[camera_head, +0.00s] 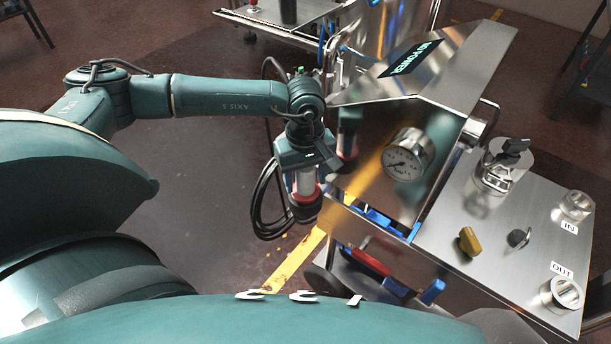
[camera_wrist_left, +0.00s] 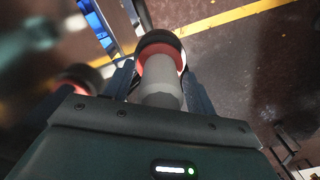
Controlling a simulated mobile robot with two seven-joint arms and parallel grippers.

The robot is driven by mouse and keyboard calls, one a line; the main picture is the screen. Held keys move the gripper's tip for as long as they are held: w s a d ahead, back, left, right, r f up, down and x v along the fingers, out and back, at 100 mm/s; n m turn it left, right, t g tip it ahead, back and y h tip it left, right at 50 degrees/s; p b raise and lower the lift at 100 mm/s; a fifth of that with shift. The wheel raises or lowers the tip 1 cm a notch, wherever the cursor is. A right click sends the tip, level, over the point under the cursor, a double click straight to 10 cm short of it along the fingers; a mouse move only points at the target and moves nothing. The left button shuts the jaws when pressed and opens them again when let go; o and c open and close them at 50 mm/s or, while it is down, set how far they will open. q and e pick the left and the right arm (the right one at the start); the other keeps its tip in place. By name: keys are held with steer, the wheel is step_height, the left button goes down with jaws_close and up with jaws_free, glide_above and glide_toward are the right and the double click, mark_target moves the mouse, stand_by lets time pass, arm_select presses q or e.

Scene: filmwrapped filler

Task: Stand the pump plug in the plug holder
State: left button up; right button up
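My left gripper (camera_head: 306,176) points down beside the left face of the steel pump unit. Its fingers are shut on the pump plug (camera_head: 305,194), which has a pale grey body, a red ring and a dark lower end. In the left wrist view the plug (camera_wrist_left: 160,88) sits between the two fingers, its red and dark end facing away from the palm. It hangs above the floor, close to the steel panel; I cannot tell whether it touches anything. I cannot clearly identify the plug holder in either view. My right gripper is not in view.
The steel pump unit (camera_head: 470,72) carries a gauge (camera_head: 404,157), valves and IN and OUT ports. A black cable coil (camera_head: 262,205) hangs beside the plug. Red (camera_head: 368,263) and blue (camera_head: 432,292) handles sit below. The steel panel mirrors my gripper. Floor to the left is open.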

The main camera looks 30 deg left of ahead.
arm_select(q)
steer(key=shift+o, duration=0.5)
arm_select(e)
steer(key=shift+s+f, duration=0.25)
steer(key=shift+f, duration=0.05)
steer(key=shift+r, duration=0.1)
arm_select(q)
steer(key=shift+r, duration=0.35)
step_height(320, 180, up, 12)
steer(key=shift+a+r, duration=0.1)
steer(key=shift+r, duration=0.15)
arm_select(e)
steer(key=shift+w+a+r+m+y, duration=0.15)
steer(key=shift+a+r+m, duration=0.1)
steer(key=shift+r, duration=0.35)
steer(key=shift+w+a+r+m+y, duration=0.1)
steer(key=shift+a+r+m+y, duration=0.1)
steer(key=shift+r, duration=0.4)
